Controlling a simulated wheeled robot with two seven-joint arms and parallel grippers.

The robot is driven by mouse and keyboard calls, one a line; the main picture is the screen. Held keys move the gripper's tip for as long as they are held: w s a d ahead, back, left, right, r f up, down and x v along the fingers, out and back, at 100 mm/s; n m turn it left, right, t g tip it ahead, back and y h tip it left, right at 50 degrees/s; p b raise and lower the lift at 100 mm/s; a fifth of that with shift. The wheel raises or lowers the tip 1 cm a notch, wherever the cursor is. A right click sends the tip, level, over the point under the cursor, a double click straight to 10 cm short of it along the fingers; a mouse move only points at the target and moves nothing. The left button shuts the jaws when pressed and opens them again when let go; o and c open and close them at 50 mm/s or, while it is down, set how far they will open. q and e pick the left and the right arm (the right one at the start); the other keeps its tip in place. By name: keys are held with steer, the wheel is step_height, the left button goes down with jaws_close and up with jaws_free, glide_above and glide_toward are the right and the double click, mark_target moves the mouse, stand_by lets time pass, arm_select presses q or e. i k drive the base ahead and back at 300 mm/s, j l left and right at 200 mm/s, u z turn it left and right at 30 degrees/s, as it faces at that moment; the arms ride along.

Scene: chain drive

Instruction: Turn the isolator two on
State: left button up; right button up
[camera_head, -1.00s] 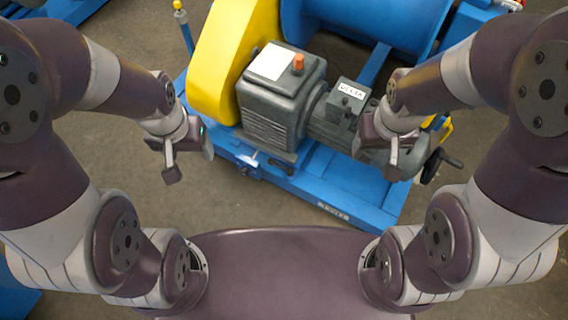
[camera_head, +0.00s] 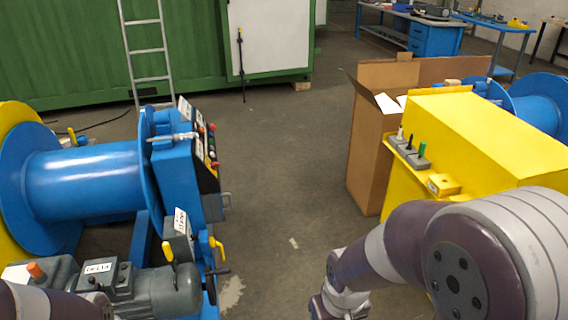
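No label that reads isolator two is legible, so I cannot tell which part it is. A blue control panel (camera_head: 178,178) with coloured buttons stands on the blue winch at left. A grey box with a white tag (camera_head: 180,222) sits below it, with a yellow lever (camera_head: 168,251) beside it. Another yellow lever (camera_head: 217,249) and a dark handwheel are at its right. My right gripper (camera_head: 336,306) is cut by the bottom edge. My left gripper is out of view.
A motor labelled DELTA (camera_head: 150,291) stands at lower left. A cardboard box (camera_head: 367,150) stands against the yellow cabinet. A green container (camera_head: 70,50) with a ladder (camera_head: 148,51) and a blue workbench (camera_head: 433,36) are behind. The middle floor (camera_head: 285,190) is clear.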

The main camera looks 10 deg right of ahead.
mark_target(214, 164)
steer(key=i+l+z, duration=0.15)
steer(key=i+l, duration=0.15)
steer(key=i, duration=0.45)
steer(key=i+l+z, duration=0.15)
steer(key=i, duration=0.6)
steer(key=i+l+z, duration=0.15)
steer(key=i, duration=0.6)
